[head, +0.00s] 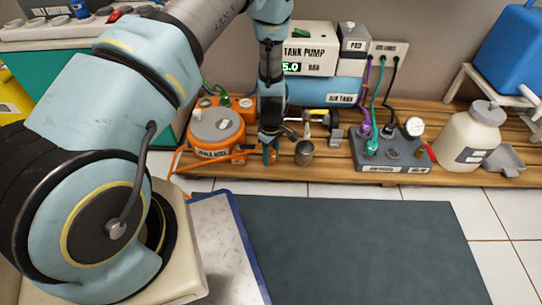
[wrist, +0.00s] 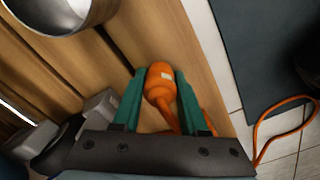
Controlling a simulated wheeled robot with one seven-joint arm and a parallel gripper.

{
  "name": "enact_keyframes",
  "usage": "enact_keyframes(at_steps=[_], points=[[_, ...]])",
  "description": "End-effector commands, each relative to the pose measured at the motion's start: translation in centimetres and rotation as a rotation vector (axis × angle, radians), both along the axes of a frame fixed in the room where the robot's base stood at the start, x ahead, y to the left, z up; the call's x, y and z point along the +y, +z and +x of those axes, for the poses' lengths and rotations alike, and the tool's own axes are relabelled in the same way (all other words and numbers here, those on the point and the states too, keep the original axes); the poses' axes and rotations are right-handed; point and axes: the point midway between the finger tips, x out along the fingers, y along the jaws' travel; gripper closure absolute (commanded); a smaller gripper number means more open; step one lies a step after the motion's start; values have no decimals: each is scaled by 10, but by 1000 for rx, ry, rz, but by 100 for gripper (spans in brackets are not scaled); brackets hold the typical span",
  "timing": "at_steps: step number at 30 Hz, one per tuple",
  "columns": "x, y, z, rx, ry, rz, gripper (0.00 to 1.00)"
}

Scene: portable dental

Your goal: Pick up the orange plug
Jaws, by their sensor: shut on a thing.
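The orange plug (wrist: 160,82) is a rounded orange body with a small pale mark. In the wrist view it sits between the two green fingers of my gripper (wrist: 160,88), which is shut on it. Behind it is the wooden slatted platform; I cannot tell whether the plug touches it. An orange cable (wrist: 275,115) shows at the right of the wrist view. In the head view my gripper (head: 270,152) points down at the platform's front, beside the orange vacuum unit (head: 216,130). The plug cannot be made out clearly there.
A metal cup (head: 304,153) stands right of my gripper, and a grey socket box (head: 392,152) stands farther right on the wooden platform (head: 340,178). A white jug (head: 468,135) is beyond it. A dark mat (head: 350,245) covers the floor in front.

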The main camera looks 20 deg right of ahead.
Motion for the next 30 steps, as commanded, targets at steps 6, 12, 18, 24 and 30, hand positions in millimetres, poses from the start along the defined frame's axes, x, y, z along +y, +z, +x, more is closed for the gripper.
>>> enact_keyframes(at_steps=[6, 12, 18, 24, 30], points=[[0, 0, 0, 0, 0, 0, 100], [0, 0, 0, 0, 0, 0, 100], [-1, 14, 1, -2, 0, -1, 100], [-1, 54, 0, -2, -1, -1, 100], [0, 87, 0, 0, 0, 0, 100]])
